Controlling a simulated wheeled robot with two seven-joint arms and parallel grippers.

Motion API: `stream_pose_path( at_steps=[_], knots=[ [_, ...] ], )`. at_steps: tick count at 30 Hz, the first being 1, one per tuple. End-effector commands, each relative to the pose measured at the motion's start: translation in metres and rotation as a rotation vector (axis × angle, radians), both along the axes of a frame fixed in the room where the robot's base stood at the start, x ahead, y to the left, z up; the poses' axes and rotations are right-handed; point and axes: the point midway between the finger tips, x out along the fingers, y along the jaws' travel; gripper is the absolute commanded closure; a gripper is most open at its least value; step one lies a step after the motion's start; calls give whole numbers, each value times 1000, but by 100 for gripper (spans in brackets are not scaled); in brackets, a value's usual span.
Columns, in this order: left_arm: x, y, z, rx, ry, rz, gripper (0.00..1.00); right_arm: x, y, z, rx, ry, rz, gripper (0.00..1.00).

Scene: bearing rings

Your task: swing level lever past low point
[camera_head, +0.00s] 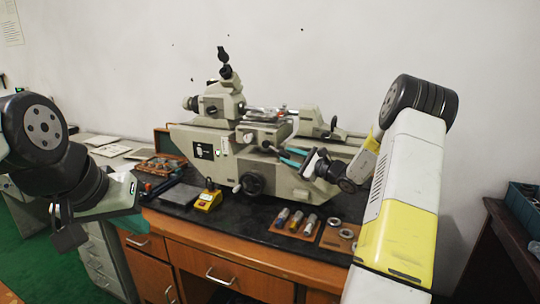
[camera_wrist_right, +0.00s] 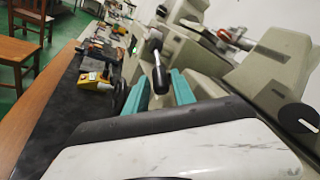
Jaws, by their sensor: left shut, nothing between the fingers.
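The lever (camera_wrist_right: 160,78), a metal rod with a dark grip, shows in the right wrist view in front of the machine (camera_head: 205,148). In that view its grip lies in the gap between the two teal fingers of my right gripper (camera_wrist_right: 159,92), with space at both sides. I cannot tell how deep it sits between them. In the head view my right gripper (camera_head: 288,157) is at the machine's front, and the lever is too small to make out clearly. My left gripper (camera_head: 67,236) is shut and empty, left of the bench.
On the dark bench top are a yellow device (camera_head: 208,200), a tray of small bottles (camera_head: 297,221), bearing rings (camera_head: 346,233) and a grey plate (camera_head: 181,194). A handwheel (camera_head: 252,184) sticks out of the machine's front. A dark bin (camera_head: 524,202) stands at the far right.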

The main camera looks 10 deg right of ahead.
Motion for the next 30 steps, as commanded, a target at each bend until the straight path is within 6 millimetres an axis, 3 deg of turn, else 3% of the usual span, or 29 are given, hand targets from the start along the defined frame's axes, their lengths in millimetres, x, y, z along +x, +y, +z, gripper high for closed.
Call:
stream_pose_path(
  at_steps=[7,17,22,30],
  knots=[
    [0,0,0,0,0,0,100,26,19,0,1,0,3,69],
    [0,0,0,0,0,0,100,30,22,0,-1,1,2,69],
    [0,0,0,0,0,0,100,30,22,0,0,0,2,99],
    [0,0,0,0,0,0,100,30,22,0,-1,0,2,100]
  ],
)
